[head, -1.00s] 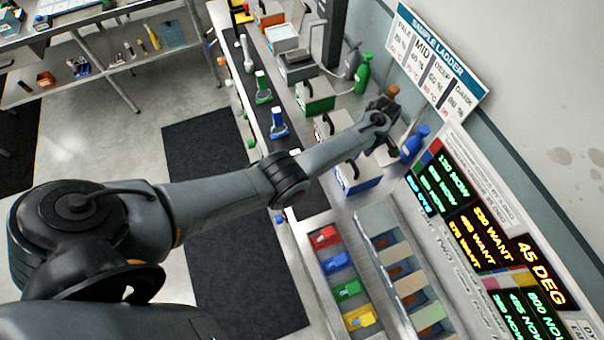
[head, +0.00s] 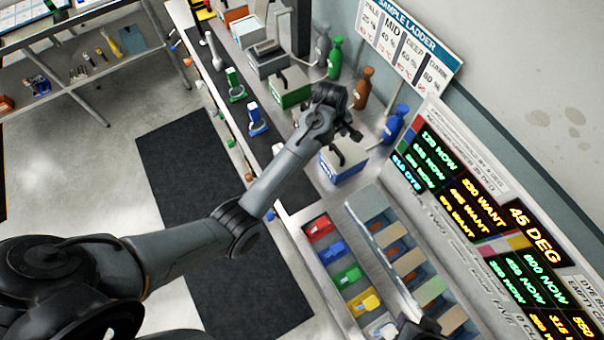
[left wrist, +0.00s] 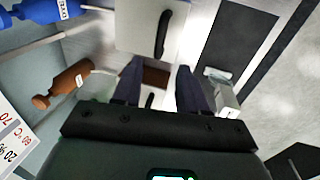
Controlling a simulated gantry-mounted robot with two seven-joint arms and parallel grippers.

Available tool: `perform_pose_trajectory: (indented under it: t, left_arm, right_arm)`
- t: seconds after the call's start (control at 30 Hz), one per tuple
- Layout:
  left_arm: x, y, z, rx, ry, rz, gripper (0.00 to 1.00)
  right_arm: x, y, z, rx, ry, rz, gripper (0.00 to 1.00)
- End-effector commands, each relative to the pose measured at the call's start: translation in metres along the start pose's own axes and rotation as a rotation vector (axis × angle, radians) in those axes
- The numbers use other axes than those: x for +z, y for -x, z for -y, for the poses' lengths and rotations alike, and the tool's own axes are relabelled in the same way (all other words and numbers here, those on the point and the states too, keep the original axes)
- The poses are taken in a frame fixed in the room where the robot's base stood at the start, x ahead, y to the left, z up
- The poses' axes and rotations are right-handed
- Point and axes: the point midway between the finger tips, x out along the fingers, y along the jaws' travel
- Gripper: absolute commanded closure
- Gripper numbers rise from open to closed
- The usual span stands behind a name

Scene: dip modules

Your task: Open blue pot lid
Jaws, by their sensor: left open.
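The blue pot (head: 347,172) is a pale box with a blue front on the bench at centre right. Its pale lid (left wrist: 136,30) lies flat on it, with a black arched handle (left wrist: 167,32), at the top of the left wrist view. My left gripper (left wrist: 158,82) is open and empty. In the left wrist view its two fingers point toward the bench beside the lid, apart from the handle. In the head view the left gripper (head: 335,133) is by the pot's far side and partly hides the pot behind it. My right arm's dark end (head: 420,328) barely shows at the bottom edge.
A green pot (head: 291,95) and several dye bottles stand close by, including a brown bottle (head: 362,88) and a blue bottle (head: 395,124). Trays of coloured pieces (head: 340,275) lie nearer. The wall with its display boards (head: 470,210) bounds the right side.

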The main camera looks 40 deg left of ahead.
Motion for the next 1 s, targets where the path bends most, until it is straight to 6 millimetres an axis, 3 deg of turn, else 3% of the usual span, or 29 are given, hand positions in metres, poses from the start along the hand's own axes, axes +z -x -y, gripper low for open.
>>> perform_pose_trajectory:
  t: [0.07,0.6,1.0]
  left_arm:
    - [0.000,0.016,0.000,0.004,-0.001,-0.003,0.58]
    - [0.022,-0.047,0.084,-0.155,0.015,0.052,0.58]
    - [0.032,-0.064,0.125,-0.207,0.016,0.063,0.58]
  right_arm:
    - [0.001,-0.002,0.001,-0.002,-0.002,0.000,0.57]
    - [-0.004,0.011,0.000,-0.002,-0.002,-0.001,0.57]
    - [-0.005,0.015,-0.002,0.005,0.006,0.000,0.57]
